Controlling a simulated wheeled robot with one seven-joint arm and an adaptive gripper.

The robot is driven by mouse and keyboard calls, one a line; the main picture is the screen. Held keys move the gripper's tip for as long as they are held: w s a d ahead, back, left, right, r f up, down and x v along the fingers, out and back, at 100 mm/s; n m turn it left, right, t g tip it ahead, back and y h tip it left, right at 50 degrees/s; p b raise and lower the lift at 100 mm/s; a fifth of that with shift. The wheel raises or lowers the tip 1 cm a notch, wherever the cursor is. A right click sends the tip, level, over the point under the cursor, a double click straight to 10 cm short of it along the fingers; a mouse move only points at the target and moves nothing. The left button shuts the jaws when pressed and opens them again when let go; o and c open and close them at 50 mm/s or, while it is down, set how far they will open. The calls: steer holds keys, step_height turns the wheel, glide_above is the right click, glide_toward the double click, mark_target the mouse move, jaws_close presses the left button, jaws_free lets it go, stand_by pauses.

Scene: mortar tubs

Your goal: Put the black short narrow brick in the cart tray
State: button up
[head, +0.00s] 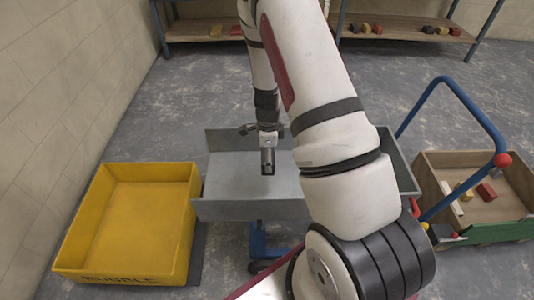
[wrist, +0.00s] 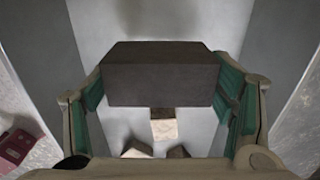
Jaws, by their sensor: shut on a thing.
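My gripper (head: 267,148) is over the grey metal cart tray (head: 228,172), pointing down. In the wrist view my gripper (wrist: 165,95) has its green-padded fingers on both ends of a dark, near-black brick (wrist: 160,75), which is held level across them. The brick (head: 267,168) shows small and dark under the gripper in the head view. The tray's grey inside (wrist: 180,22) lies below the brick in the wrist view. I cannot tell the exact gap between brick and tray floor. My arm hides the tray's right part in the head view.
A yellow tub (head: 135,225) stands left of the tray. Shelves (head: 400,32) with small blocks are at the back.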

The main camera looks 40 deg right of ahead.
steer(key=shift+f+b, duration=3)
steer(key=shift+f, duration=1.25)
steer(key=shift+f+b, duration=0.35)
steer(key=shift+f, duration=0.15)
steer(key=o, duration=1.6)
steer(key=shift+r, duration=0.1)
